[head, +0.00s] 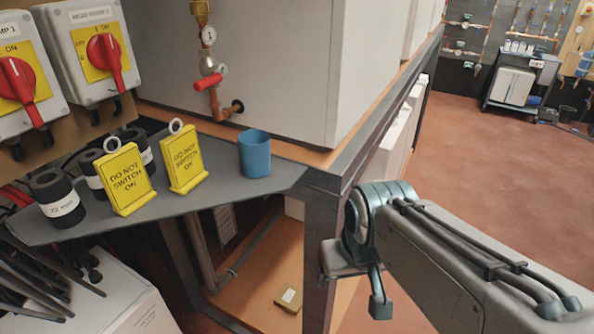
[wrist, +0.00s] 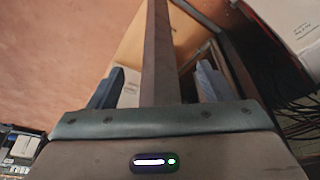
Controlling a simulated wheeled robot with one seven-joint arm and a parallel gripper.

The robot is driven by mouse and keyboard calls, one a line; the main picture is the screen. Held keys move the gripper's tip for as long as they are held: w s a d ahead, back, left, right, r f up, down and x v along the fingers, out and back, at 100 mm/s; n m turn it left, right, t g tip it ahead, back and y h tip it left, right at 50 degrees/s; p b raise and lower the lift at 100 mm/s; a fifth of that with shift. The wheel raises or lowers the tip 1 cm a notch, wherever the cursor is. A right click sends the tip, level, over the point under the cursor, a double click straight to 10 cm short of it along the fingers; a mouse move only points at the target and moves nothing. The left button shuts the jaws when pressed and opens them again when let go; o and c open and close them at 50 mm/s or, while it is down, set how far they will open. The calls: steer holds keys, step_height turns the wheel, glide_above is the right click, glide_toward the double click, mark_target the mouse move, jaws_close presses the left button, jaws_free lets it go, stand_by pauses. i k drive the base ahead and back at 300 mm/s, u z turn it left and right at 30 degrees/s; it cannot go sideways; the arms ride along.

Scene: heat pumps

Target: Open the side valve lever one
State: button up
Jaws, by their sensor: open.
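The side valve lever (head: 208,80) is a small red handle on a copper pipe with a brass valve, on the front of the large white unit. It points down and left, roughly across the pipe. A round white tag marked 1 (head: 209,36) hangs above it. My gripper (wrist: 157,88) is open and empty, its two blue-grey fingers apart in the wrist view. In the head view it is low and right of the valve, near the bench's corner post, well away from the lever. The lever is not visible in the wrist view.
The grey shelf (head: 226,208) below the valve holds a blue cup (head: 254,153), two yellow "do not switch on" signs (head: 184,158) and black rolls (head: 56,198). Red rotary switches (head: 106,62) stand at left. A dark post (head: 318,250) stands beside my gripper. Open floor lies right.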

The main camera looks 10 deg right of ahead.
mark_target(202, 84)
steer(key=z, duration=2.4)
steer(key=k, duration=0.8)
steer(key=u, duration=1.3)
